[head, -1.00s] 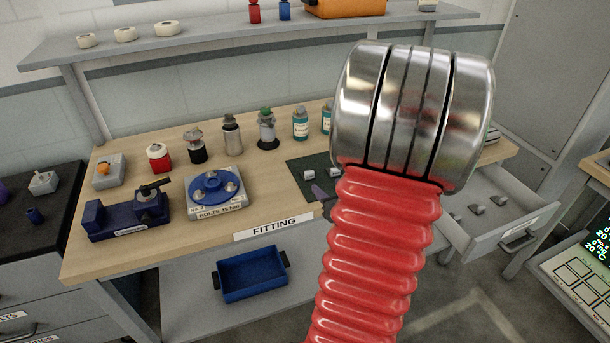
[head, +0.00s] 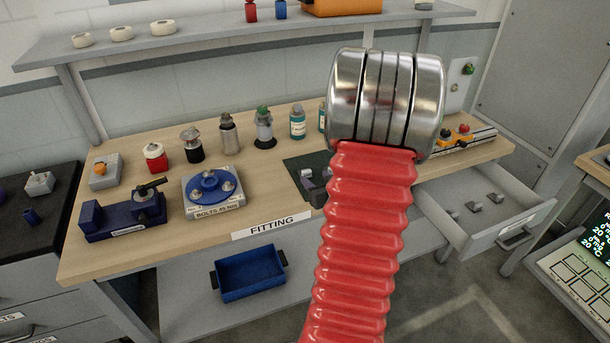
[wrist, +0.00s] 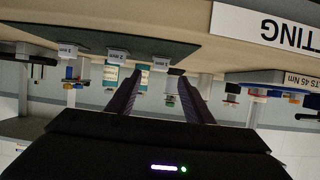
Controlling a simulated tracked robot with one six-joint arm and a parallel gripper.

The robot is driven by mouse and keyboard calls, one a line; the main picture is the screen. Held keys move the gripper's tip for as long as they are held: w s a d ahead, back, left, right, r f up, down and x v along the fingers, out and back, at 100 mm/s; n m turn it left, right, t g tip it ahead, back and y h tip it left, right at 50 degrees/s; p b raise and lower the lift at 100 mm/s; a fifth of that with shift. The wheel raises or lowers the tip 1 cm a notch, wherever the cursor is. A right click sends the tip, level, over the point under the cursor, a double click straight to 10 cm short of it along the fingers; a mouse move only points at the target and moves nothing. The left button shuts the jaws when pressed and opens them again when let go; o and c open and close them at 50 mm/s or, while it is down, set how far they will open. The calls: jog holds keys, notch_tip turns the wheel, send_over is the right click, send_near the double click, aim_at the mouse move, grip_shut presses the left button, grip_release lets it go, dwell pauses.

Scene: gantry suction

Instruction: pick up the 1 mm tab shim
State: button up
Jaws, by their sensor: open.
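Three small pale tabs with labels stand on the dark green mat (wrist: 30,38) in the upside-down wrist view: a left one (wrist: 67,50), a middle one (wrist: 117,55) and a right one (wrist: 160,62). Their labels are too small to read surely, so I cannot tell which is the 1 mm shim. My gripper (wrist: 160,80) is open and empty, its purple fingers pointing toward the mat, with the right tab closest to the gap. In the head view my red arm hides much of the mat; one tab (head: 306,173) shows at its left.
The FITTING bench (head: 110,255) also holds a blue vise (head: 125,215), a blue bolt fixture (head: 212,190) and several bottles. An open drawer (head: 490,225) sticks out at the right. A blue bin (head: 248,275) sits on the lower shelf.

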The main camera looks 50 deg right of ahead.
aim_at(307, 173)
jog(key=shift+w+d+f, duration=0.3)
jog(key=shift+w+d, duration=0.05)
jog(key=shift+w, duration=0.2)
jog(key=shift+w+f, duration=0.1)
jog(key=shift+w, duration=0.05)
jog(key=shift+x, duration=2.45)
jog(key=shift+f, duration=0.1)
jog(key=c, duration=1.1)
jog(key=shift+c, duration=0.2)
notch_tip(307, 173, up, 10)
